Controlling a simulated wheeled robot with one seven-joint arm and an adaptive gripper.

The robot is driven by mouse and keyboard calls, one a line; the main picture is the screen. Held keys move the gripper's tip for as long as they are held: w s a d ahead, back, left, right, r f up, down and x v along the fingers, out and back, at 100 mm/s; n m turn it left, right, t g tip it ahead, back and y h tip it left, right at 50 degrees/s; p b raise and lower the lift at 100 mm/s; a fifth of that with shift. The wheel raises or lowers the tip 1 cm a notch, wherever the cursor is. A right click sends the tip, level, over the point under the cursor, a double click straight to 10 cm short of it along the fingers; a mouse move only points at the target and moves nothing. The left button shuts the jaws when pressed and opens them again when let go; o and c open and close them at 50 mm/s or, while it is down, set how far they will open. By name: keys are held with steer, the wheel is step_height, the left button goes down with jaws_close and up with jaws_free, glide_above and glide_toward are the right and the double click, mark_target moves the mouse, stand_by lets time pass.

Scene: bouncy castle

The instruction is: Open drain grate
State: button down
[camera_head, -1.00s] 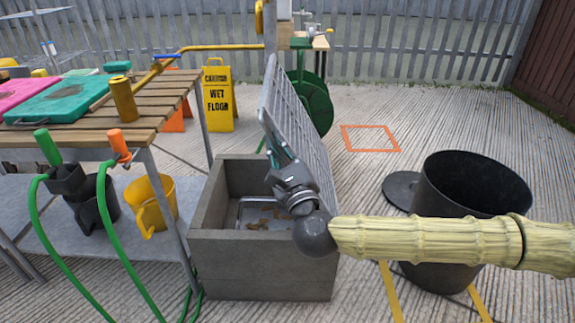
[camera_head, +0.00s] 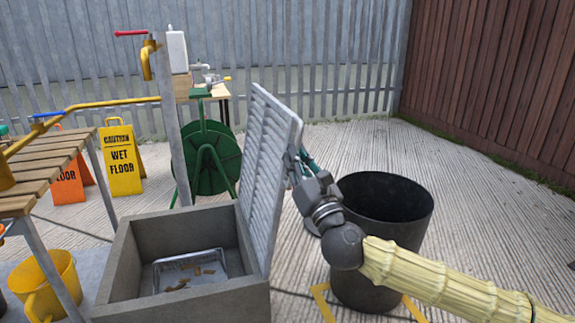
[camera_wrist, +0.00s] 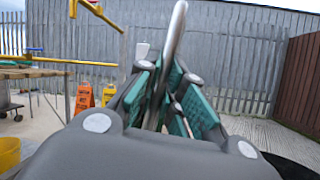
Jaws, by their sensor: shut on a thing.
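The drain grate (camera_head: 262,165) is a grey slatted metal lid on a square concrete drain box (camera_head: 185,300). It stands steeply up along the box's right wall, and the box's top is uncovered. My gripper (camera_head: 300,160) is at the grate's right side and shut on its edge. In the wrist view the grate (camera_wrist: 178,30) shows edge-on as a grey bar between the teal finger pads of my gripper (camera_wrist: 165,95). The exact contact is partly hidden by the fingers. Inside the box lies a metal tray (camera_head: 165,280) with brown debris.
A black bin (camera_head: 385,215) stands close right of the grate, behind my arm. A green hose reel (camera_head: 210,160), a yellow wet-floor sign (camera_head: 121,160) and a tap post (camera_head: 172,120) stand behind. A slatted table (camera_head: 50,160) and yellow bucket (camera_head: 45,285) are left.

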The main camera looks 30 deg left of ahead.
steer(key=shift+w+d, duration=0.2)
steer(key=shift+w, duration=0.05)
steer(key=c, duration=1.5)
jaws_free()
steer(key=shift+f, duration=0.1)
steer(key=v, duration=1.2)
